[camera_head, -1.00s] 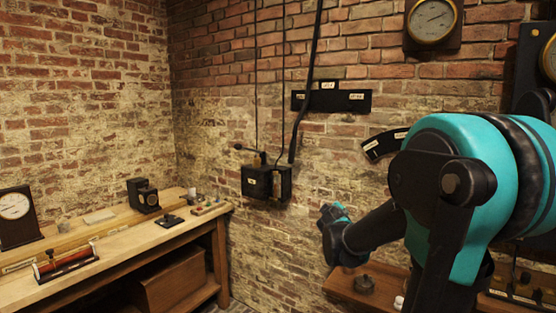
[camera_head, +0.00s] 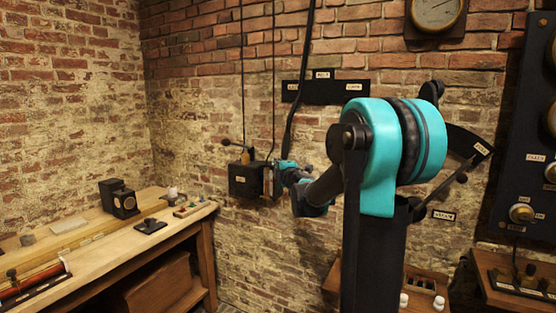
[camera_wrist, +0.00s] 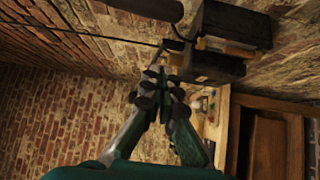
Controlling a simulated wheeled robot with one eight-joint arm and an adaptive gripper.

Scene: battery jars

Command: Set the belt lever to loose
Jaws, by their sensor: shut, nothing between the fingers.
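A long black lever (camera_head: 299,90) hangs down the brick wall. It crosses the left part of a black label plate (camera_head: 327,92), whose small labels I cannot read surely. Its lower end lies close to my gripper (camera_head: 279,175) in the head view. My gripper is shut and empty, at the right side of a black wall box (camera_head: 243,180). In the wrist view the closed fingertips (camera_wrist: 160,76) point toward the box (camera_wrist: 235,28), and a dark rounded bar (camera_wrist: 150,7) lies beyond them. I cannot tell whether the fingers touch the lever.
A wooden bench (camera_head: 110,245) with small instruments stands at the left. A curved labelled plate (camera_head: 465,142) and a dark switch panel (camera_head: 522,170) are at the right. A gauge (camera_head: 436,12) hangs above. Two thin cords run up from the box.

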